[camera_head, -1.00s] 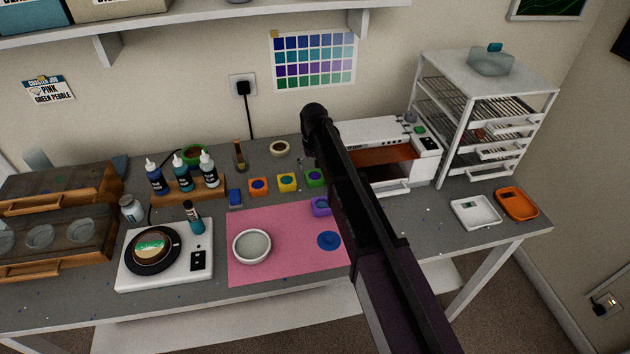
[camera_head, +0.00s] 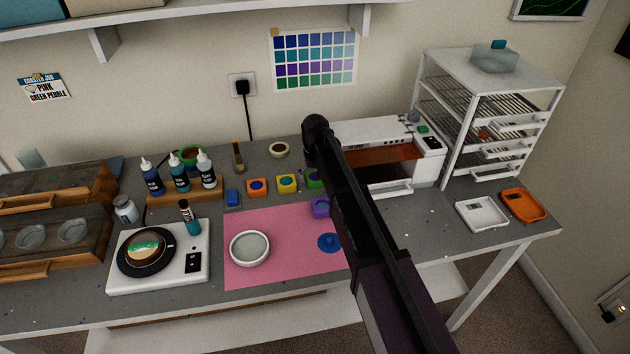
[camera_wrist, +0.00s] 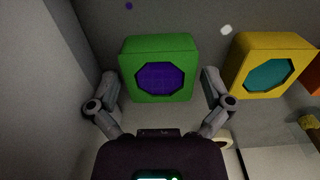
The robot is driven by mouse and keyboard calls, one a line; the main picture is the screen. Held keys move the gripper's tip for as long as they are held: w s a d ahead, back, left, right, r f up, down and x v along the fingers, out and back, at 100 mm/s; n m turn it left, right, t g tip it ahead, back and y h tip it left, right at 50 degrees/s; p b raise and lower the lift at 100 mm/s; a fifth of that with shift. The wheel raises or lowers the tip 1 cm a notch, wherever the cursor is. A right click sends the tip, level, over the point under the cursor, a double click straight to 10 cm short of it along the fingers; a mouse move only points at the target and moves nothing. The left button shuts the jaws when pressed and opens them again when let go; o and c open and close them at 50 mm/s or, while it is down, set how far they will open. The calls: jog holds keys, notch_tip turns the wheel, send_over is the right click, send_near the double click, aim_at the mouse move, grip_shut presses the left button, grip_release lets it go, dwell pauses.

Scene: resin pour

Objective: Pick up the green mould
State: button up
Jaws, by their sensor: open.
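The green mould (camera_wrist: 158,45) is a square block with an octagonal opening that shows purple inside. In the wrist view it sits just beyond and between the fingers of my gripper (camera_wrist: 160,95), which are spread apart and empty. In the head view the green mould (camera_head: 312,178) stands on the worktop at the back edge of the pink mat, partly hidden by my arm. My fingertips are hidden in the head view.
The yellow mould (camera_wrist: 270,68) stands close to the right of the green one in the wrist view. In the head view an orange mould (camera_head: 257,188) and a purple mould (camera_head: 320,208) are near. A white machine (camera_head: 425,145) stands to the right.

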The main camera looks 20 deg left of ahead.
jog(key=shift+c, duration=0.2)
jog(key=c, duration=0.9)
jog(key=shift+r, duration=0.1)
notch_tip(320, 180, up, 18)
jog(key=p, duration=1.8)
